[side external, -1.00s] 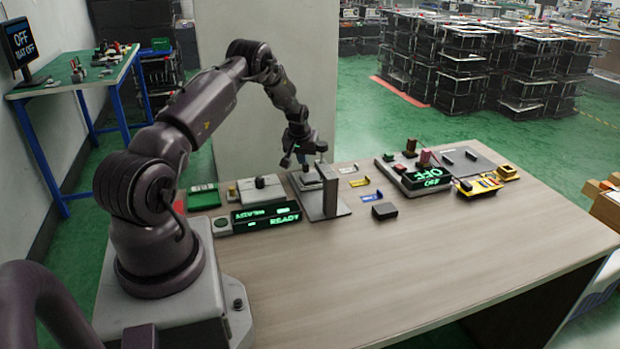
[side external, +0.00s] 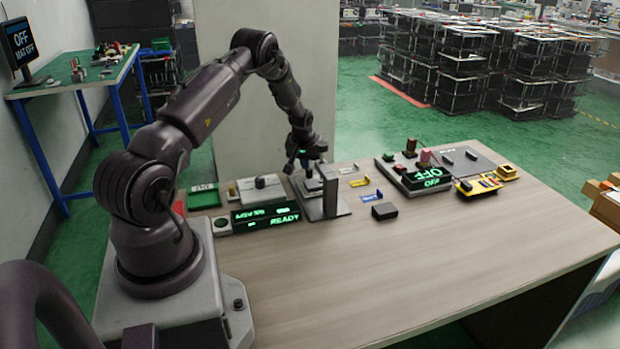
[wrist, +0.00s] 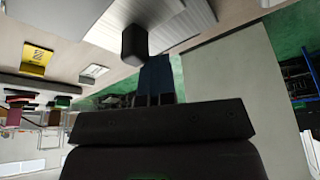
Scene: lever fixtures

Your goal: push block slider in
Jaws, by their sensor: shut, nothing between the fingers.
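The slider fixture (side external: 331,207) stands near the back edge of the table, a grey base with an upright metal plate. In the wrist view a dark block (wrist: 134,43) sits against a pale ribbed metal part (wrist: 182,22), and I take it to be the slider's block. My gripper (side external: 311,171) is over the back of the fixture, pointing down. In the wrist view its fingers (wrist: 155,75) are together and empty, close beside the dark block. I cannot tell whether they touch it. The side view does not show the block clearly behind the plate and fingers.
A grey box with a knob (side external: 262,191) and a green-lit READY display (side external: 266,217) stand left of the fixture. A small black block (side external: 384,211) lies to the right. The front table is clear.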

